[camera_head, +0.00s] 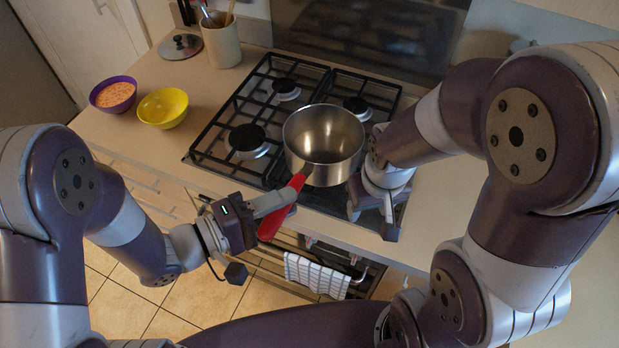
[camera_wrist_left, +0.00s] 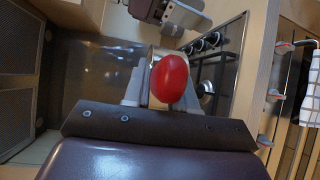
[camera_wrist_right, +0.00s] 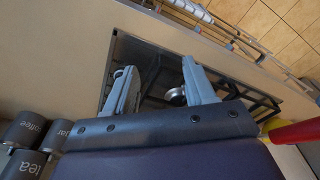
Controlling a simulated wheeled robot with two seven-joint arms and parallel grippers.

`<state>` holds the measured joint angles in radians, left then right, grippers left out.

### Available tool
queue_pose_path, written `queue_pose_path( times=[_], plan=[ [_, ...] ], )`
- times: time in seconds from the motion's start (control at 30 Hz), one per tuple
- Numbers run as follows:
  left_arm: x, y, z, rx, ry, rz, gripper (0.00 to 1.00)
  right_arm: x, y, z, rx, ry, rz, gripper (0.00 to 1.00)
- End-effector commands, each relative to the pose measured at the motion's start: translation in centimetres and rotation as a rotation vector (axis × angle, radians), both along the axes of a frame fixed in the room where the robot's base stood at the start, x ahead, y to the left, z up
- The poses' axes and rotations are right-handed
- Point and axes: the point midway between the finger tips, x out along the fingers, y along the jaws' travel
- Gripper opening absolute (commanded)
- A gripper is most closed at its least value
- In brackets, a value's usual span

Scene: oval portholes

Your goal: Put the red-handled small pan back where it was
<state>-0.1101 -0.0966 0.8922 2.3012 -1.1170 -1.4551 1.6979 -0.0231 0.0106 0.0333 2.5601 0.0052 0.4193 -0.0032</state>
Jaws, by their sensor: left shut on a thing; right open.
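The small steel pan (camera_head: 324,140) with a red handle (camera_head: 283,207) is at the front right of the gas hob (camera_head: 232,125). I cannot tell whether its base touches the grate. My left gripper (camera_head: 290,195) is shut on the red handle, which points toward me. In the left wrist view the handle's rounded end (camera_wrist_left: 169,78) shows between the fingers and hides most of the pan. My right gripper (camera_head: 372,205) is at the hob's front right, beside the pan. In the right wrist view its fingers (camera_wrist_right: 157,90) are apart with nothing between them.
A yellow bowl (camera_head: 163,107) and a purple bowl (camera_head: 114,94) stand on the counter left of the hob. A utensil crock (camera_head: 221,45) and a lid (camera_head: 180,46) are behind them. A checked towel (camera_head: 316,276) hangs at the oven front. Dark canisters (camera_wrist_right: 24,130) show in the right wrist view.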

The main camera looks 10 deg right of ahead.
Motion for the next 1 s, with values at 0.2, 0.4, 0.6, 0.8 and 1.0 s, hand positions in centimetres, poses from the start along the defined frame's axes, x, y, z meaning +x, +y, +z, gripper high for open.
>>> queue_pose_path(
  times=[0.2,0.4,0.6,0.8,1.0],
  plan=[
    [4.9,-2.6,-3.3,-0.003,-0.004,-0.002,0.00,0.0,0.0,-0.4,0.000,0.000,0.000,0.54],
    [6.7,-3.4,-4.6,-0.004,-0.004,0.001,0.00,0.0,0.0,-0.3,0.000,0.000,0.000,0.54],
    [6.8,-3.4,-7.9,-0.003,-0.003,0.001,0.00,0.0,0.0,-0.4,0.000,0.000,0.000,0.54],
    [6.8,-3.4,-8.3,-0.004,-0.006,0.002,0.00,0.0,0.0,-0.4,0.000,0.000,0.000,0.54],
    [6.8,-3.4,-8.6,-0.004,-0.005,0.002,0.00,0.0,0.0,-0.6,0.000,0.000,0.000,0.54]
  ],
)
